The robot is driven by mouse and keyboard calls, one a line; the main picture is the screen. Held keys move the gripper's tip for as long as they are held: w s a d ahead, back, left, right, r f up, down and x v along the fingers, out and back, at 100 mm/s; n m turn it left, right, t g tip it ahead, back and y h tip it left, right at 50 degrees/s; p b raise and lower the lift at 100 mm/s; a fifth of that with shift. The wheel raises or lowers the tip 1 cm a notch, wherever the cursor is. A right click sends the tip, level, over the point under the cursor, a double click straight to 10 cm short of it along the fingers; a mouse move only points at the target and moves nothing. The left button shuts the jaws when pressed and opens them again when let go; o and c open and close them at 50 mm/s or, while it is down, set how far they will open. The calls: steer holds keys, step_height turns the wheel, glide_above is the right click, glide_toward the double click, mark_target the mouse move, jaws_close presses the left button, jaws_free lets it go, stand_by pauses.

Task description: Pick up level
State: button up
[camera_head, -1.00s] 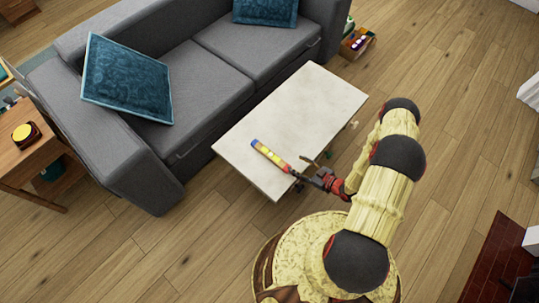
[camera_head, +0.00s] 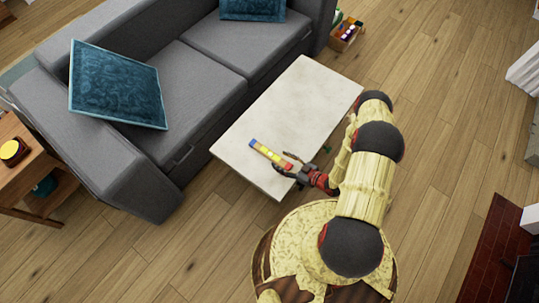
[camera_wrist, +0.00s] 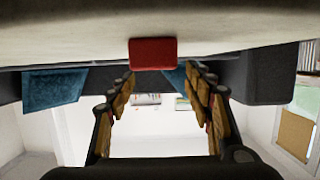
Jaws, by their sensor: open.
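The level (camera_head: 267,153) is a thin yellow bar with a blue end and a red end. It lies on the pale low table (camera_head: 300,100), near its front edge. My gripper (camera_head: 281,162) is open at the red end, its fingers spread to either side. In the wrist view the red end face of the level (camera_wrist: 153,53) sits ahead, between the open fingers (camera_wrist: 160,76), against the pale tabletop at the top of the picture. The rest of the bar is hidden behind that face. I cannot tell whether a finger touches it.
A grey sofa (camera_head: 185,85) with teal cushions (camera_head: 117,85) stands along the table's far side. A wooden side table (camera_head: 22,165) is at the left. A small box of items (camera_head: 346,35) sits on the floor behind. The rest of the tabletop is bare.

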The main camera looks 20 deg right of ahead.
mark_target(271, 154)
steer(key=shift+b+x, duration=1)
steer(key=shift+x, duration=1.7)
steer(key=shift+w+d, duration=0.1)
steer(key=shift+d, duration=0.05)
steer(key=shift+c, duration=1.2)
jaws_close()
